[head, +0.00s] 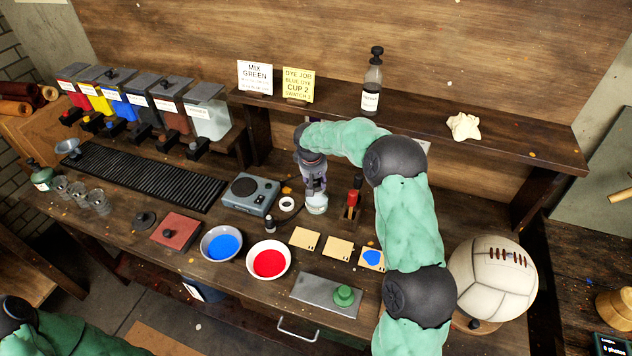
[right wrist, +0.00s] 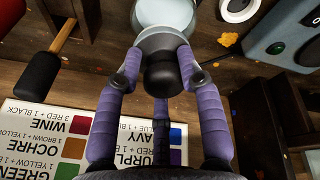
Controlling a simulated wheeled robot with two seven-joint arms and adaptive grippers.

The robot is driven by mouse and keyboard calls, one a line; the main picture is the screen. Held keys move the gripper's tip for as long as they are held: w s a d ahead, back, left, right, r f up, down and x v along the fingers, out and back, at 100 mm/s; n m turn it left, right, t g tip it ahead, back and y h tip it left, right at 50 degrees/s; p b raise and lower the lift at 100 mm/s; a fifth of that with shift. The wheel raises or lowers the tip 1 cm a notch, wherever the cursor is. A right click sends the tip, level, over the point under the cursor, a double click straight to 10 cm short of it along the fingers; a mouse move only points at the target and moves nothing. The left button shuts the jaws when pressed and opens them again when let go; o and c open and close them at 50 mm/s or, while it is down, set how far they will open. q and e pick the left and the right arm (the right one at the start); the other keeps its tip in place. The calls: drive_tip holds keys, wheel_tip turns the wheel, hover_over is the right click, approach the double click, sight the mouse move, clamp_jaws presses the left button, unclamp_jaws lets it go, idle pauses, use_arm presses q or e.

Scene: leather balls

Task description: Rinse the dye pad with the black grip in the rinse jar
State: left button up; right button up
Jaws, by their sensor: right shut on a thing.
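My right gripper (head: 314,186) is at the pale glass rinse jar (head: 317,206) at mid-table. Its purple fingers (right wrist: 163,50) are shut around a grey-rimmed piece with a round black knob (right wrist: 161,76), which looks like the jar's lid. The jar (right wrist: 166,12) shows just beyond it; I cannot tell whether the piece rests on the jar or is slightly above. The dye pad with the black grip (head: 358,182) stands beside a red-gripped one (head: 352,197) in a small holder, right of the jar. The black grip also shows in the right wrist view (right wrist: 37,75). My left gripper is out of view.
A grey scale-like device (head: 250,193) stands left of the jar. Blue (head: 222,243) and red (head: 268,261) dye bowls and tan swatches (head: 338,249) lie in front. A shelf (head: 440,135) runs behind, and a white ball (head: 493,278) sits right of my arm.

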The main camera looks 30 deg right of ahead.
idle(0.5)
drive_tip(key=shift+r+p, duration=1.05)
drive_tip(key=shift+r, duration=0.95)
